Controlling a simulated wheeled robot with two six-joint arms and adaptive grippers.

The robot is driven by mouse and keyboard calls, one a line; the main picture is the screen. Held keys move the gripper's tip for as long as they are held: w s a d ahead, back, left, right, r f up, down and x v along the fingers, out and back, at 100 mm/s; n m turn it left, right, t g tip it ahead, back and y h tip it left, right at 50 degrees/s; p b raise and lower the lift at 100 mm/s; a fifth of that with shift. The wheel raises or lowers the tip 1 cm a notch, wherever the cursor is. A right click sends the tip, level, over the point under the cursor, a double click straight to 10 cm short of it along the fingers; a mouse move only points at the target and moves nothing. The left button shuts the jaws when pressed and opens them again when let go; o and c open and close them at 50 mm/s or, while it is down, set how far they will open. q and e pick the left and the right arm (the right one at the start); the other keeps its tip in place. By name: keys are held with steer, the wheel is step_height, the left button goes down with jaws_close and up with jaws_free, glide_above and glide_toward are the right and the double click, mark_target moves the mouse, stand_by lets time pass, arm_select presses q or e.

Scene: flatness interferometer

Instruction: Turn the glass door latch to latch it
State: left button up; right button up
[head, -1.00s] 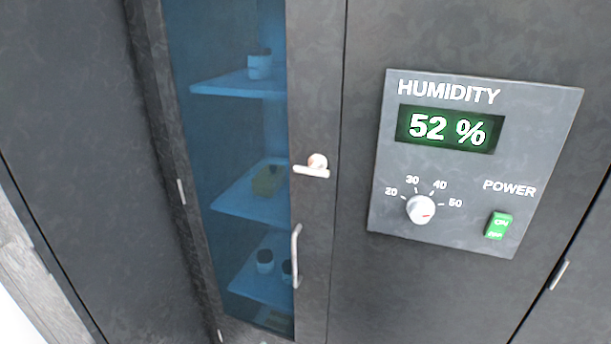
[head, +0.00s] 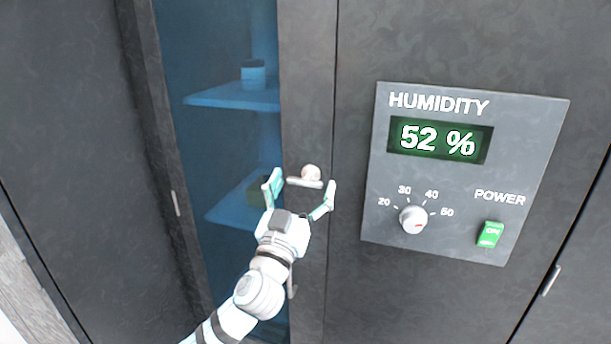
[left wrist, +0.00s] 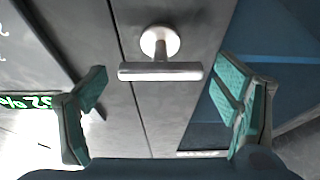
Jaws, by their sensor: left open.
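The glass door latch (head: 305,181) is a small pale bar on a round boss, set on the dark door frame right of the blue glass. Its bar lies about level in the head view. In the left wrist view the latch (left wrist: 160,71) sits ahead, between the fingers and apart from both. My left gripper (head: 302,190) is open and empty, its fingers on either side of the latch bar. Both fingers also show in the left wrist view (left wrist: 165,105). The glass door (head: 217,60) looks closed. My right gripper is not in view.
A humidity panel (head: 385,160) with a dial (head: 413,220) and a green power switch (head: 490,234) is right of the latch. Shelves (head: 235,97) with small containers stand behind the glass. My left arm covers most of the door handle.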

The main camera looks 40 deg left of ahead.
arm_select(q)
steer(key=shift+w+a+r, duration=0.25)
steer(key=shift+w+r, duration=0.05)
steer(key=shift+w, duration=0.3)
steer(key=shift+c, duration=0.3)
steer(key=c, duration=1.1)
